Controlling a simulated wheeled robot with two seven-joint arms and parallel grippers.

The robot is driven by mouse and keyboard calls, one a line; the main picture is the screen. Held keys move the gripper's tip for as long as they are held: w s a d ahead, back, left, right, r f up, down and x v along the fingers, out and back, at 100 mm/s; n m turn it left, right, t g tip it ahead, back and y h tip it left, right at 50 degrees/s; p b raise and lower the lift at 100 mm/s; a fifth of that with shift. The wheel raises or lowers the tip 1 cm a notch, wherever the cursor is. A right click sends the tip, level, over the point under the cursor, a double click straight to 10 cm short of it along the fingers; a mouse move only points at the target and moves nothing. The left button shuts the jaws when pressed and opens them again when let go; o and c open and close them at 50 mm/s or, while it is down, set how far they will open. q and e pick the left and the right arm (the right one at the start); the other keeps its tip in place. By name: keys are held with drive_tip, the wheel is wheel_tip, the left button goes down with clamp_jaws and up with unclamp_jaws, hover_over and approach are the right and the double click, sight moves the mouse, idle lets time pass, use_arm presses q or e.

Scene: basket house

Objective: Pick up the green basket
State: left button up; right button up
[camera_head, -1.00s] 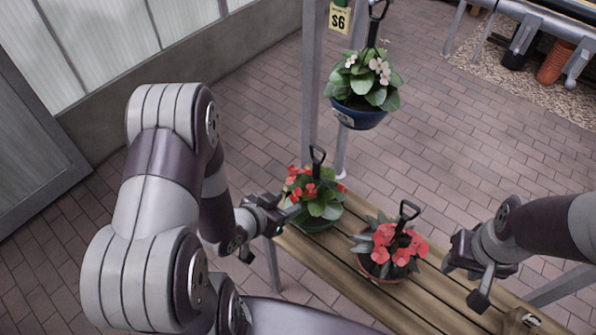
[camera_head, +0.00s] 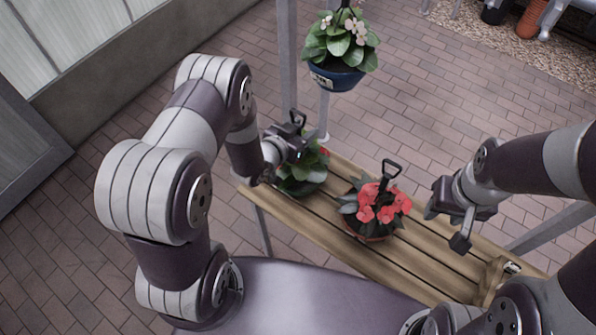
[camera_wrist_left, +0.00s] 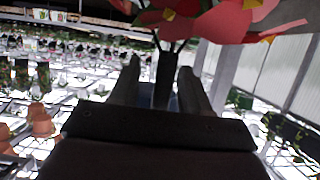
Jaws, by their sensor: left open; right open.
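The green basket (camera_head: 303,184), with leafy foliage and red flowers, stands on the left part of the wooden bench. My left gripper (camera_head: 299,132) is over it at its dark handle and hides part of the plant. In the left wrist view the two fingers are apart, with the dark upright handle (camera_wrist_left: 166,80) between them and red flowers (camera_wrist_left: 205,22) at the top. I cannot tell whether a finger touches the handle. My right gripper (camera_head: 447,216) is open and empty, right of the other red-flowered pot.
A reddish-brown pot with red flowers (camera_head: 375,210) and a dark handle stands mid-bench. A blue pot (camera_head: 337,78) with pale flowers hangs behind the bench. Grey posts (camera_head: 287,60) rise at the bench's back.

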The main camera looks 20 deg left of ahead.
use_arm(q)
drive_tip(key=shift+w+f, duration=0.15)
drive_tip(key=shift+w, duration=0.1)
drive_tip(key=shift+s, duration=0.15)
clamp_jaws()
idle(0.9)
drive_tip(key=shift+w+r, duration=0.2)
drive_tip(key=shift+r, duration=0.05)
